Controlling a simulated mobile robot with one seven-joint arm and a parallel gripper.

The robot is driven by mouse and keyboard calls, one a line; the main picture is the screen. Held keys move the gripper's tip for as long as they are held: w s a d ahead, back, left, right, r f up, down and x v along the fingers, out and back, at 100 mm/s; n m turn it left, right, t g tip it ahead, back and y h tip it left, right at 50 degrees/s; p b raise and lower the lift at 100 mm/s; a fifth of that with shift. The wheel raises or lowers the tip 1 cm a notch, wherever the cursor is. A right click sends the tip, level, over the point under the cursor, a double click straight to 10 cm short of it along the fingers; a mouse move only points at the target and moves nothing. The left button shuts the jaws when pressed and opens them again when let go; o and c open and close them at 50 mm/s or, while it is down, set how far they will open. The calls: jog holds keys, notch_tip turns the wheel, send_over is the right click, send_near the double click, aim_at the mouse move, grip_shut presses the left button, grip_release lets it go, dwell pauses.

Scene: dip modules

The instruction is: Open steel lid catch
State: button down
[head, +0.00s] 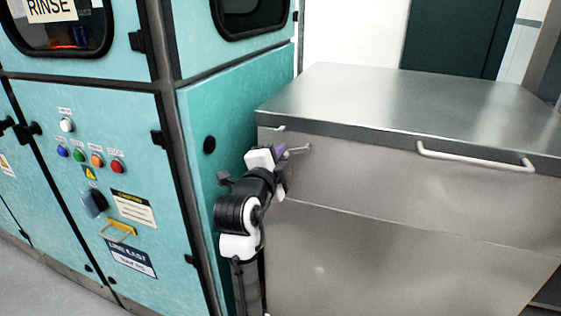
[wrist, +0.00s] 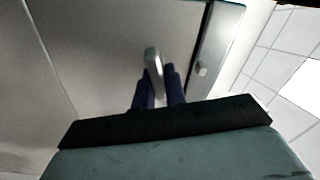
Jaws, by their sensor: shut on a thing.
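The steel lid catch (head: 300,149) is a short pale metal lever on the front of a steel chest, near its left end and just below the lid (head: 420,100). In the wrist view the catch (wrist: 152,60) sticks out between two dark purple fingers. My gripper (head: 284,151) is shut on the catch, and it also shows in the wrist view (wrist: 158,82). The lid lies flat and closed on the chest. The base of the catch is partly hidden by my gripper.
A long bar handle (head: 475,160) sits on the lid's front edge. A small peg (wrist: 201,69) is on the lid edge near the catch. A teal machine (head: 100,150) with buttons stands close on the left, beside my arm.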

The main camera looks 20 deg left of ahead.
dwell(0.5)
jog(key=c, duration=1.4)
grip_release()
jog(key=shift+c, duration=0.2)
jog(key=shift+s, duration=0.1)
jog(key=s+b, duration=0.1)
jog(key=s, duration=1.2)
jog(key=shift+s+a, duration=0.2)
jog(key=shift+s, duration=0.1)
